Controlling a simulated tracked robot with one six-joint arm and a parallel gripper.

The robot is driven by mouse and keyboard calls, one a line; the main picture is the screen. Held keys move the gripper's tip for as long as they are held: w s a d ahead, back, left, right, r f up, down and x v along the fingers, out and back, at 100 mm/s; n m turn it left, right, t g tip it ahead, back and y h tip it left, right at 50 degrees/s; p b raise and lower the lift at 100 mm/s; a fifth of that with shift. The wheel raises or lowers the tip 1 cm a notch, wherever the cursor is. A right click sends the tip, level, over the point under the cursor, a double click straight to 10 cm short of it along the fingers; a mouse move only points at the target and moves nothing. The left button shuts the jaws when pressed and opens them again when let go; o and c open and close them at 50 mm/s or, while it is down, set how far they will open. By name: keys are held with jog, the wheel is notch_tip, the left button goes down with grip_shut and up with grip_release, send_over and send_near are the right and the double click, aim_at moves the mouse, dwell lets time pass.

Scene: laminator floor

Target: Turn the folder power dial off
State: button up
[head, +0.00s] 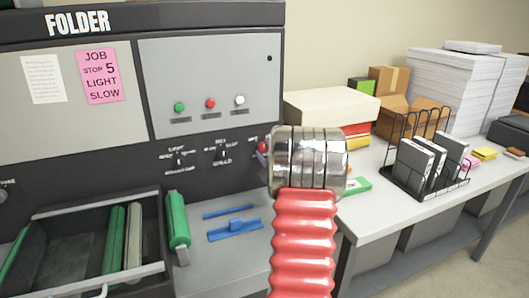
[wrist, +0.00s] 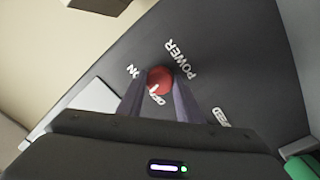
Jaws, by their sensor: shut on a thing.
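The folder (head: 76,24) is the large dark machine on the left of the head view. Its red power dial (wrist: 160,80) is in the middle of the wrist view, on the dark panel beside the words POWER, ON and OFF. My gripper (wrist: 158,84) is shut on the dial, one finger on each side. A small white mark shows at the dial's lower left, on the OFF side; its exact angle is hard to read. In the head view a red bit of the dial (head: 263,146) shows left of my chrome-and-red arm, which hides my fingers.
Green, red and white buttons (head: 210,104) sit above other dials (head: 222,156) on the panel. An open tray with rollers (head: 80,240) is at lower left. A white table (head: 400,205) with boxes, paper stacks and a wire rack (head: 425,155) stands close on the right.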

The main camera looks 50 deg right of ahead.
jog(key=n, duration=0.5)
jog(key=shift+w+a, duration=0.25)
jog(key=shift+w, duration=0.05)
jog(key=shift+n+y, duration=0.3)
jog(key=shift+n, duration=1.2)
jog(key=shift+f, duration=0.1)
jog(key=o, duration=1)
jog(key=shift+s+d, duration=0.15)
jog(key=shift+o, duration=0.2)
